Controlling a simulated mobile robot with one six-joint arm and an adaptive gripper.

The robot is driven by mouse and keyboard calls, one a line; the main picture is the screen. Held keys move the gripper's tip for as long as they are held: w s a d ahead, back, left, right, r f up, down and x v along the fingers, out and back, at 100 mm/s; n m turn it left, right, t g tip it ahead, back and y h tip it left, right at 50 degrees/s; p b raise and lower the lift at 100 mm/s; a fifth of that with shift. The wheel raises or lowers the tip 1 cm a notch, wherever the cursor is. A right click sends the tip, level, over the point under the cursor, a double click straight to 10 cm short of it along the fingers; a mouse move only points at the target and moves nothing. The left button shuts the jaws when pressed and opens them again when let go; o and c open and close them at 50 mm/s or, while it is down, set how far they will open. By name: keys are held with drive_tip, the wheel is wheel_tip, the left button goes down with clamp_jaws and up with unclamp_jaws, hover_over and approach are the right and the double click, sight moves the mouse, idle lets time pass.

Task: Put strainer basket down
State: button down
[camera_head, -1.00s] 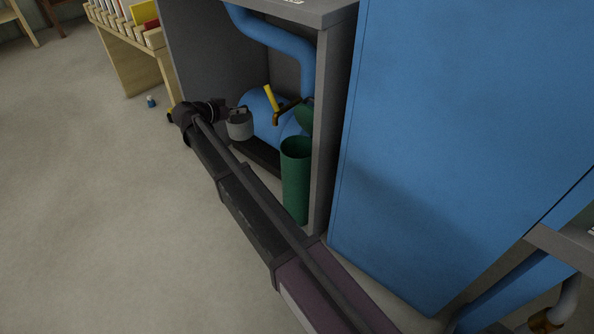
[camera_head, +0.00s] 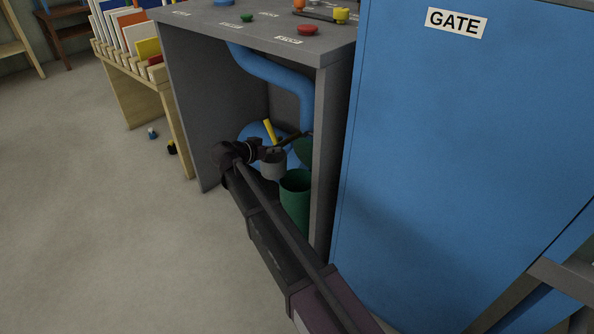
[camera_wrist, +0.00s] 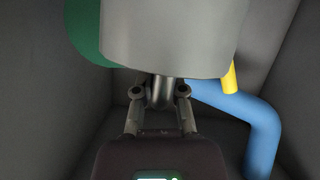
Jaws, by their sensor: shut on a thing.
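The strainer basket is a grey cylinder (camera_head: 273,164). It hangs from my gripper (camera_head: 262,150), inside the open grey cabinet, just left of and close to the green cylinder (camera_head: 296,197). In the wrist view the basket (camera_wrist: 168,38) fills the upper middle. My gripper's fingers (camera_wrist: 162,92) are shut on a short grey stem at its near side. Part of the green thing (camera_wrist: 85,35) shows behind the basket at the upper left. What lies directly under the basket is hidden by my arm.
A blue pipe (camera_head: 270,72) bends down inside the cabinet to a blue body with a yellow handle (camera_head: 270,132). The cabinet's right wall (camera_head: 336,150) stands close beside the green cylinder. A large blue panel marked GATE (camera_head: 455,22) is to the right.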

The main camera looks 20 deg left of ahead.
drive_tip(key=d, duration=0.8)
drive_tip(key=shift+w+d, duration=0.2)
drive_tip(key=shift+w, duration=0.1)
drive_tip(key=shift+w+a+f+b, duration=0.1)
drive_tip(key=shift+a+f+b, duration=0.2)
drive_tip(key=shift+f+b, duration=1.25)
drive_tip(key=shift+d+f+b, duration=0.15)
drive_tip(key=shift+f+b, duration=1.8)
drive_tip(key=shift+f+b, duration=0.6)
